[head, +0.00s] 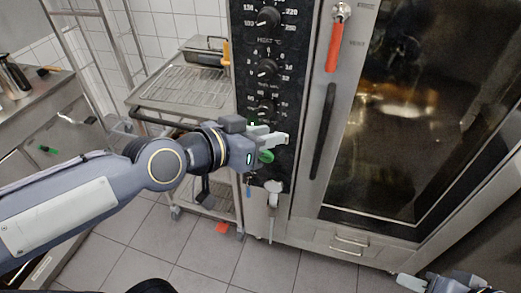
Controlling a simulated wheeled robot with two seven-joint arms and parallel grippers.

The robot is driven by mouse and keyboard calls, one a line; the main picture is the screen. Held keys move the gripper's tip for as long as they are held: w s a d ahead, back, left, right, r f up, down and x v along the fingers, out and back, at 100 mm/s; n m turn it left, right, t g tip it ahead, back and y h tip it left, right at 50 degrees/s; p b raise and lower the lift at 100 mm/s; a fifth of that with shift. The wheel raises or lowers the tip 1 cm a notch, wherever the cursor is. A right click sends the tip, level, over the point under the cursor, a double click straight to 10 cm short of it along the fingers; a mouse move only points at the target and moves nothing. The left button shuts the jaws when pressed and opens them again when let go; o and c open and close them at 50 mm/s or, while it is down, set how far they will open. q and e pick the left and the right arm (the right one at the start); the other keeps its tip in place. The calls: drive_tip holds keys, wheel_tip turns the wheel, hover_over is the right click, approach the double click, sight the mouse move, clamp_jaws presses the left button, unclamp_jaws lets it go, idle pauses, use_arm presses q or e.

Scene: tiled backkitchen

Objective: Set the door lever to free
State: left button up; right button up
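The oven (305,120) stands at the right with a large dark glass door (410,110). A long black handle (323,130) runs near-vertically on the left edge of the door. A red lever (334,47) hangs below a metal pivot at the top of that edge, pointing down and slightly left. My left gripper (281,138) is in front of the black control panel, left of the black handle and well below the red lever. Its finger gap is not clear. My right gripper (408,282) shows only partly at the bottom right, low and away from the door.
The control panel carries several black knobs (267,68). A green part (266,156) shows just below my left gripper. A wire-shelf trolley (185,88) with a pan (205,53) stands left of the oven. A steel counter (38,95) is at far left. The tiled floor in front is mostly clear.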

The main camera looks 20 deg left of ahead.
use_arm(q)
drive_tip(key=shift+s+a+f, duration=0.1)
drive_tip(key=shift+s+f, duration=0.2)
drive_tip(key=shift+s, duration=0.15)
use_arm(e)
drive_tip(key=shift+s+d, duration=0.1)
drive_tip(key=shift+s, duration=0.15)
